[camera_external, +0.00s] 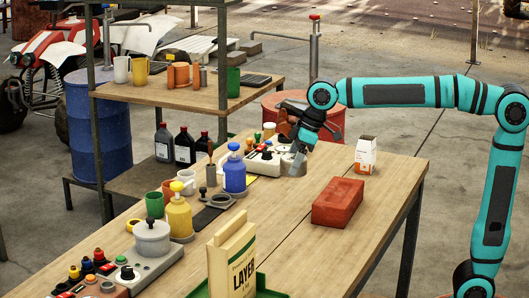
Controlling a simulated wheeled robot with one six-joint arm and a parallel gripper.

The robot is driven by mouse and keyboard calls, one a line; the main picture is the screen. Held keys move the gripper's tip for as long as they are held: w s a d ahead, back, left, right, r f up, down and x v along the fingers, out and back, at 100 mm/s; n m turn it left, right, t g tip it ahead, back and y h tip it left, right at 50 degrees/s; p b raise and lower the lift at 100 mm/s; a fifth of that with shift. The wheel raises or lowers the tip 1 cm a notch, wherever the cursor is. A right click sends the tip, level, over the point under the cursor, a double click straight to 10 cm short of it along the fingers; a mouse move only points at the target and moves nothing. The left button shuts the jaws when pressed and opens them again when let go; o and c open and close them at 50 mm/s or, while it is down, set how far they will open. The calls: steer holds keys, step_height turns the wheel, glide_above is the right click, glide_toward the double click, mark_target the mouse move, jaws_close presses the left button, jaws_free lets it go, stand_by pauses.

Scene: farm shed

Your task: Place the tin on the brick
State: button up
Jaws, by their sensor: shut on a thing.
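The red brick (338,203) lies flat on the wooden workbench, right of the middle, with its top bare. My gripper (299,148) points down over the far part of the bench, behind and to the left of the brick and apart from it. It is shut on a small grey metallic thing, which I take to be the tin (292,164). The tin is small here and partly hidden by the gripper. I cannot tell whether its bottom touches the grey control box beside it.
A small white and orange carton (365,154) stands behind the brick. A blue bottle (235,172), a yellow bottle (179,215) and a paper feed bag (232,262) stand to the left. The bench (320,250) is clear around the brick.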

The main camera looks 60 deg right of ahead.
step_height(320, 180, up, 2)
steer(key=m, duration=0.1)
glide_above(334, 191)
steer(key=s, duration=0.1)
steer(key=shift+s+d+f, duration=0.15)
steer(key=shift+f, duration=2.35)
steer(key=shift+s+d+f, duration=0.1)
steer(key=shift+d+f, duration=0.05)
steer(key=shift+f, duration=2.3)
steer(key=shift+f+h, duration=0.1)
steer(key=shift+h, duration=0.2)
steer(key=o, duration=1)
steer(key=shift+o, duration=0.2)
